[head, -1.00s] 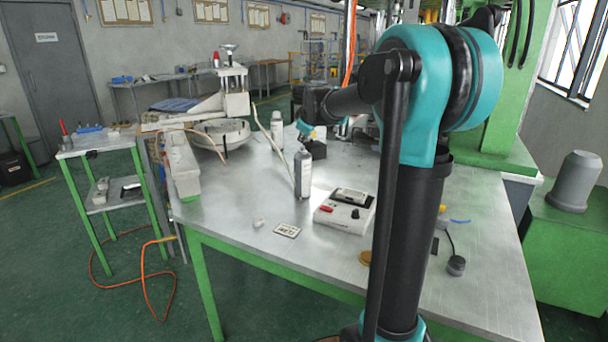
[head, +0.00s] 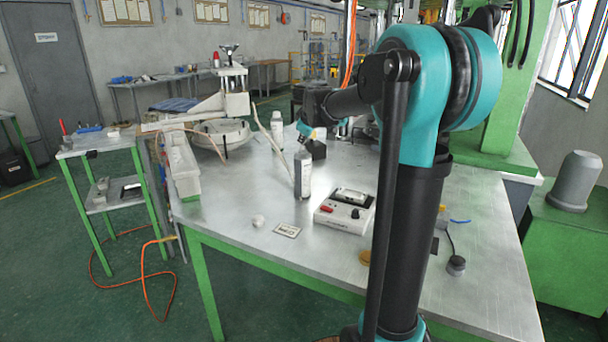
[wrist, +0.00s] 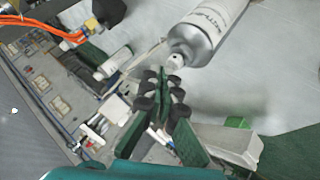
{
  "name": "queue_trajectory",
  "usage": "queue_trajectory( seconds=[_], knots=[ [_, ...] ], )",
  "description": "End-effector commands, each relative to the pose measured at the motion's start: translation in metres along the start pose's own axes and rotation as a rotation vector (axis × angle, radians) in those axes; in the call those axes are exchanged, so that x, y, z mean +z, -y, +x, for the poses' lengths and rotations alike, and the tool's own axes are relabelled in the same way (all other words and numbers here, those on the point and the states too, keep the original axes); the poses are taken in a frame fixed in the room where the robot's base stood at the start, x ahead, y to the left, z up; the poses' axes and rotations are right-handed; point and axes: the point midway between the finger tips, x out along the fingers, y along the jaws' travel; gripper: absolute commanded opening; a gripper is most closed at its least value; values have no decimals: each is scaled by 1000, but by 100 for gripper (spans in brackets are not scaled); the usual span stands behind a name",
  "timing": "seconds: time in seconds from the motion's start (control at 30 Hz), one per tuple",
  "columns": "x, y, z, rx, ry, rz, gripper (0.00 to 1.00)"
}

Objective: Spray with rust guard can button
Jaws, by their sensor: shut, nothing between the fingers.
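A grey spray can (head: 302,178) with a dark upper part and a pale label stands upright on the metal table in the head view. In the wrist view the can (wrist: 208,30) fills the upper right, with its white button (wrist: 176,61) toward the fingers. The label is only partly readable. My gripper (wrist: 164,84) is shut and empty, its black fingertips close beside the button. I cannot tell whether they touch it.
A white control box (head: 343,212) stands right of the can. A small tag (head: 287,230) and a white cap (head: 258,220) lie in front. A white bottle (head: 277,128) and a round white machine basin (head: 222,132) stand behind. The table's front left is mostly clear.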

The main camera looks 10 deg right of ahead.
Motion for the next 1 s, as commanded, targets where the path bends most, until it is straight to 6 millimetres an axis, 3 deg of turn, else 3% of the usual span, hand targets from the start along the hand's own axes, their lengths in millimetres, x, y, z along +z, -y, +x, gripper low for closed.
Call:
queue_trajectory(
  seconds=[1.0],
  knots=[
    [-1, -1, -2, 0, 0, 0, 0]
  ],
)
